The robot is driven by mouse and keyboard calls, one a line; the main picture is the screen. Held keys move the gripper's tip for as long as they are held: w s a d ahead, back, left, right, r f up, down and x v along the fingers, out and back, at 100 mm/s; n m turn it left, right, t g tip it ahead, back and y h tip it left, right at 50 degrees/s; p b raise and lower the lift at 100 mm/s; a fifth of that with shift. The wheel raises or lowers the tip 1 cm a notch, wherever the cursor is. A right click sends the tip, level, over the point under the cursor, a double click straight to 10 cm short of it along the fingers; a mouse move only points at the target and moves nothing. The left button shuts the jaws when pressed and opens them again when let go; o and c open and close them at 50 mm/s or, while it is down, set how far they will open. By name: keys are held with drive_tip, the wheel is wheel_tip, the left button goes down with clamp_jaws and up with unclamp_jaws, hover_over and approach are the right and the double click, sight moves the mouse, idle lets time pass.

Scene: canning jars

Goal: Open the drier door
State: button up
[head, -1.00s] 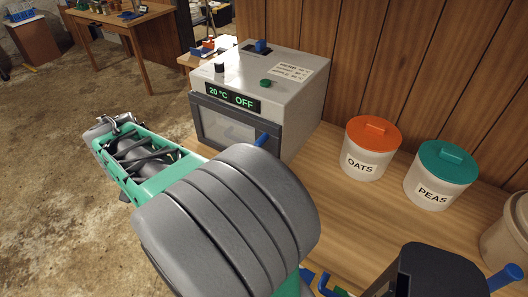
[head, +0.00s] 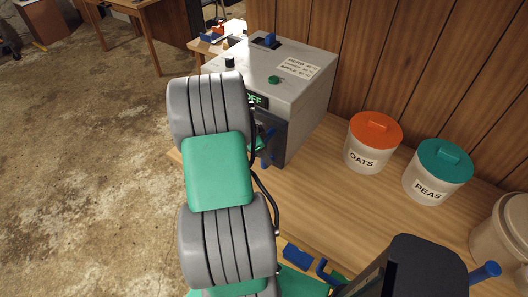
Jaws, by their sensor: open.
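The drier (head: 310,85) is a grey box on the wooden bench, against the panelled wall. Its dark front door (head: 276,142) shows only at its right part, where it looks shut. My gripper is hidden behind these links. Small green and dark parts show between arm and door, but I cannot tell what they are.
An orange-lidded OATS jar (head: 372,142) and a teal-lidded PEAS jar (head: 437,173) stand right of the drier. Another pale jar (head: 503,232) is at the right edge. The bench top (head: 310,185) is bare before the jars. Open concrete floor (head: 95,150) lies to the left.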

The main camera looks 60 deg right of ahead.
drive_tip(key=shift+c, duration=0.5)
clamp_jaws()
idle(0.8)
